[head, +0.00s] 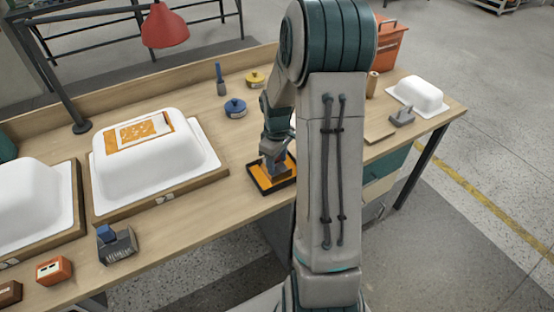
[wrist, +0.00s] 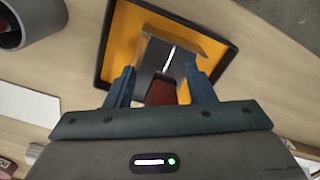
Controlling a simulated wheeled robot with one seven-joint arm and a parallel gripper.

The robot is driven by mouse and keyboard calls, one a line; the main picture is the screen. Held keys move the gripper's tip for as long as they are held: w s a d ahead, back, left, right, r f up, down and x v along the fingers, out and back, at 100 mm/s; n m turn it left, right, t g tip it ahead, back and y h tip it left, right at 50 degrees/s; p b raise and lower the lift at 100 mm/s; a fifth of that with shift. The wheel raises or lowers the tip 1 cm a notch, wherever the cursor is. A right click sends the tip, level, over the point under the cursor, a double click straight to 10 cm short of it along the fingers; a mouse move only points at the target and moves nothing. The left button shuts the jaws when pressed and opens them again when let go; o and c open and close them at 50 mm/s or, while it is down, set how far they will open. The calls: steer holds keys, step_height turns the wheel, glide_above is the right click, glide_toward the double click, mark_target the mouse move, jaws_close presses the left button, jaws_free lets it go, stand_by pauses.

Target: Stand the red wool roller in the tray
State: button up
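The roller (wrist: 165,93) shows in the wrist view as a dark red part between my two blue fingers, with a dark grey body and a pale stripe beyond it. It is over or in the tray, a shallow black-rimmed one with an orange floor (wrist: 125,45); whether it touches the floor is unclear. In the head view the tray (head: 262,184) lies near the table's front edge, partly behind my arm. My gripper (head: 274,158) points down over it, and it also shows in the wrist view (wrist: 160,75). Gaps show beside the red part; contact at the fingertips is unclear.
Two white tub shells (head: 185,160) (head: 30,205) lie at the left. A grey tool with a blue top (head: 117,243) and an orange box (head: 54,270) are at the front left. Blue (head: 235,108) and yellow (head: 255,79) round items stand behind the tray. A red lamp (head: 164,28) overhangs the back.

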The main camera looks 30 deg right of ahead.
steer(key=shift+r, duration=0.1)
step_height(320, 180, up, 11)
steer(key=shift+r, duration=0.45)
steer(key=shift+s+a+r, duration=0.1)
steer(key=shift+a+r, duration=0.15)
steer(key=shift+r, duration=0.05)
steer(key=s+a+r+m+t, duration=0.1)
steer(key=s+a+r+m, duration=0.1)
steer(key=s+a, duration=0.5)
steer(key=s+a+r+m+t, duration=0.2)
steer(key=s+a, duration=0.4)
steer(key=s, duration=0.5)
steer(key=shift+a+r+m, duration=0.35)
steer(key=shift+r+m, duration=0.1)
steer(key=shift+m, duration=0.55)
steer(key=shift+s, duration=0.1)
